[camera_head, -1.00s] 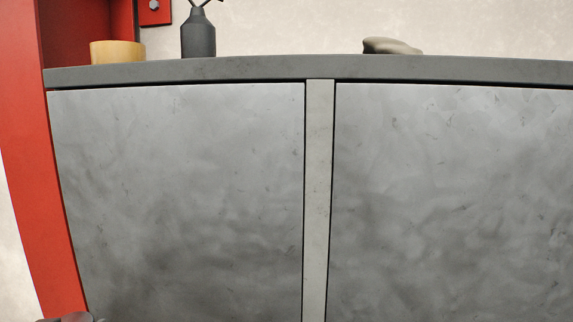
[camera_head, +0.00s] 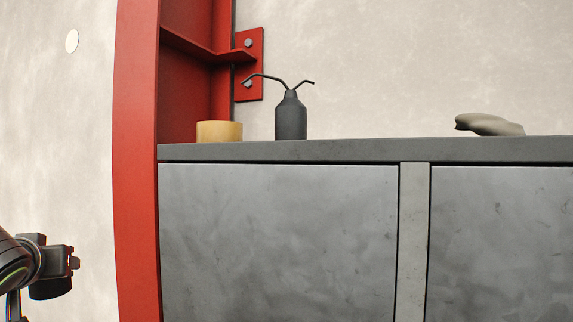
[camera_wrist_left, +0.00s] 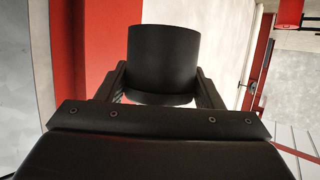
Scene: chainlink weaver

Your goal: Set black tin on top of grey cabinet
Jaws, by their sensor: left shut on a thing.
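The black tin (camera_wrist_left: 163,58) is a plain dark cylinder between the two fingers of my left gripper in the left wrist view. My left gripper (camera_head: 70,264) is shut on it. In the head view the tin (camera_head: 50,288) shows partly, at the lower left, left of the red post and below the level of the cabinet top. The grey cabinet (camera_head: 280,235) stands at centre and right, with a dark flat top (camera_head: 370,150). My right gripper is not in view.
On the cabinet top stand a yellow-tan cylinder (camera_head: 219,131) and a dark bottle with two bent stems (camera_head: 290,117); a brownish lump (camera_head: 489,125) lies at right. The top between bottle and lump looks clear. A red steel post (camera_head: 138,170) rises at the cabinet's left end.

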